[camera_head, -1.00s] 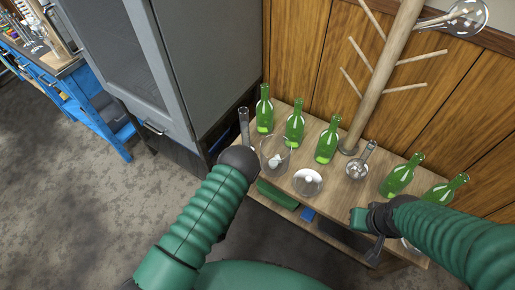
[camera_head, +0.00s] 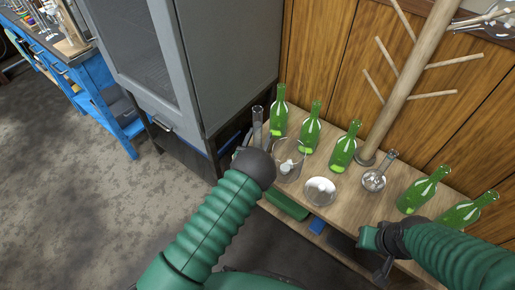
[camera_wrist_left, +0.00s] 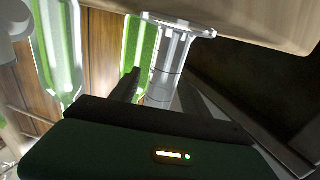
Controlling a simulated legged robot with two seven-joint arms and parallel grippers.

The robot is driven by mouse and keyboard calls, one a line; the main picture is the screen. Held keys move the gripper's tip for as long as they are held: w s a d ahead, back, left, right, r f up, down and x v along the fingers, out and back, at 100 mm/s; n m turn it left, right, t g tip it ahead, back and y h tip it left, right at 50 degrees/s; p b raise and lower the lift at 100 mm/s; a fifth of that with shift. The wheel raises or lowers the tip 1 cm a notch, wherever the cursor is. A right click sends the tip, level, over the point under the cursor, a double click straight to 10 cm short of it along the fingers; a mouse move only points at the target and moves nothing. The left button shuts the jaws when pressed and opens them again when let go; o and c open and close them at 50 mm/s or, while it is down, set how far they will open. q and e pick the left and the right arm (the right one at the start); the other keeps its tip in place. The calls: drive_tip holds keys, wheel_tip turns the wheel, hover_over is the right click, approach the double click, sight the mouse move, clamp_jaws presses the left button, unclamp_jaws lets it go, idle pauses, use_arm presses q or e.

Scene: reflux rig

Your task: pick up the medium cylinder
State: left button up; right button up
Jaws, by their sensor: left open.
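A clear graduated glass cylinder (camera_head: 257,126) stands upright at the left end of the wooden table, beside the grey cabinet. In the left wrist view the cylinder (camera_wrist_left: 167,68) appears inverted, with its wide foot at the top. My left gripper (camera_wrist_left: 155,88) is open, with a dark finger beside the cylinder; I cannot tell whether it touches. In the head view my left wrist hides the fingers and the cylinder's lower part. My right gripper (camera_head: 381,262) is low at the table's front right; its finger opening is unclear.
Several green bottles (camera_head: 310,132) line the table's back. A glass beaker (camera_head: 289,160), a round white-and-glass dish (camera_head: 320,191) and a flask (camera_head: 374,180) stand in front. A wooden stand (camera_head: 405,85) with pegs rises behind. The grey cabinet (camera_head: 225,60) borders the left.

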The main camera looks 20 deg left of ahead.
use_arm(q)
drive_tip(key=shift+w, duration=0.45)
clamp_jaws()
drive_tip(key=shift+r, duration=0.1)
